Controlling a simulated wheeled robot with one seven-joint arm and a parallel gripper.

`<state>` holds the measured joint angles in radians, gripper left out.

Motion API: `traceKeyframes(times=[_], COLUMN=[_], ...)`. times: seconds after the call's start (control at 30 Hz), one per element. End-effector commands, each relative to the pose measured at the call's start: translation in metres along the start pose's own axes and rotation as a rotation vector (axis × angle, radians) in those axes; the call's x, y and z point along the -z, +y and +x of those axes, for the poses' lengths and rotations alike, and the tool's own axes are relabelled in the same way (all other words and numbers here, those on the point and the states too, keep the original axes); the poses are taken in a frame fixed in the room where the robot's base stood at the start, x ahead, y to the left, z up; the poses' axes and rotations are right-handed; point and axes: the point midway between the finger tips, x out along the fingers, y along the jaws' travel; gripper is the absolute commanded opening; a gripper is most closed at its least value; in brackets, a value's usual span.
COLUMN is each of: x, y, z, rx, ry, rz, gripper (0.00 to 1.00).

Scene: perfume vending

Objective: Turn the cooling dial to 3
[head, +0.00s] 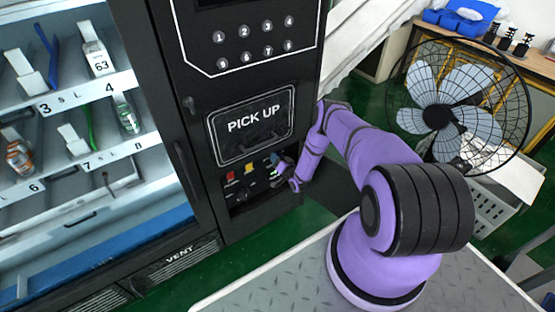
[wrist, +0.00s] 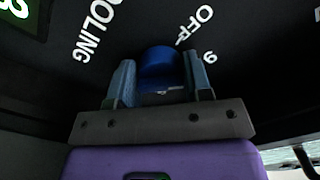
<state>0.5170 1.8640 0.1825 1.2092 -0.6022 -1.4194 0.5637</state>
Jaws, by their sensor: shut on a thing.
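The cooling dial (wrist: 158,58) is a round blue knob in the wrist view, on a black panel. My gripper (wrist: 161,82) is shut on it, one finger on each side. White lettering around the dial reads OFF (wrist: 195,24), and a digit like 9 or 6 (wrist: 210,57) sits below it. Part of the word COOLING (wrist: 100,27) shows to the left. The dial's pointer and its present setting cannot be made out. In the head view my gripper (head: 281,166) reaches into the machine's lower control recess, and the dial is hidden there.
The recess holds a red button (head: 230,176) and a yellow one (head: 248,168), below the PICK UP flap (head: 252,125). A lit green display (wrist: 22,14) is cut off in the wrist view. A fan (head: 450,105) stands right of my arm.

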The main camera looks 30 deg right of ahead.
Motion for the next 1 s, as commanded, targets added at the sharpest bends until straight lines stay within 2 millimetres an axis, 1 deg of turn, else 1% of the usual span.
traceKeyframes(times=[1.0], x=[0.0024], y=[-0.0021], z=[-0.0005], rx=[-0.002], ry=[0.003], rz=[0.964], gripper=[0.22])
